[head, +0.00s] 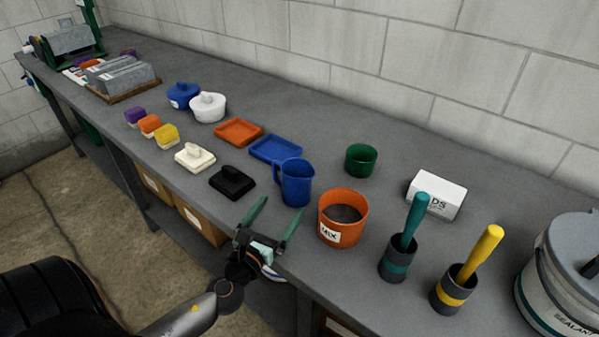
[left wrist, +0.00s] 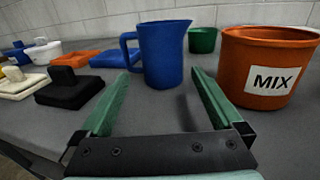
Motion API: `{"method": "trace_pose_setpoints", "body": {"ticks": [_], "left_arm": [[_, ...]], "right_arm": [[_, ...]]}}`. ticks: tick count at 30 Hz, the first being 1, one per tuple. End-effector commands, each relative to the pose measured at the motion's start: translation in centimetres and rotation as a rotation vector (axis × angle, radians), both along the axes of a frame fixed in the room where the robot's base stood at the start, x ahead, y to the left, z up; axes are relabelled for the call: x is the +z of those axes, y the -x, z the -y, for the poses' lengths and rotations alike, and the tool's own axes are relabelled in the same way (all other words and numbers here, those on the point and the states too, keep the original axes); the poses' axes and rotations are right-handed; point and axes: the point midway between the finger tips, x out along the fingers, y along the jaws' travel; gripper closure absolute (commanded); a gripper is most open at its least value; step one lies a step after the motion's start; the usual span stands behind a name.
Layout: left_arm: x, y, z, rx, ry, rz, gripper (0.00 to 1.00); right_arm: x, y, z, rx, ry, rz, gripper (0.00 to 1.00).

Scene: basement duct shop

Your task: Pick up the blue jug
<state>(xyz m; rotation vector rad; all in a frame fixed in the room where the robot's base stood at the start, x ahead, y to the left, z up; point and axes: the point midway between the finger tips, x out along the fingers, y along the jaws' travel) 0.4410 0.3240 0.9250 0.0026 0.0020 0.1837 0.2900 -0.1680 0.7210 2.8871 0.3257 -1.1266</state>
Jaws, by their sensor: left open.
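The blue jug (head: 297,184) stands upright on the grey bench, with its handle on the left side. It also shows in the left wrist view (left wrist: 165,55), straight ahead between my fingers and beyond their tips. My left gripper (head: 273,218) is open and empty at the bench's front edge, its two green fingers pointing towards the jug. The fingers also show in the left wrist view (left wrist: 160,80), spread apart with the jug not touching them. My right gripper is not in view.
An orange MIX bucket (head: 343,218) stands close to the jug's right. A black block with a handle (head: 232,182) lies to its left. A blue tray (head: 270,149) and green cup (head: 361,159) are behind. Two dark cups with teal (head: 397,262) and yellow (head: 452,295) handles stand further right.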

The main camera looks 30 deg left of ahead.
Motion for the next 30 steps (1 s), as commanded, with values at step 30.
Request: {"method": "trace_pose_setpoints", "body": {"ticks": [30], "left_arm": [[0.4,-11.7,-1.8,0.001,0.003,0.000,0.00]], "right_arm": [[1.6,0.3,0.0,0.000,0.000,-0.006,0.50]]}}
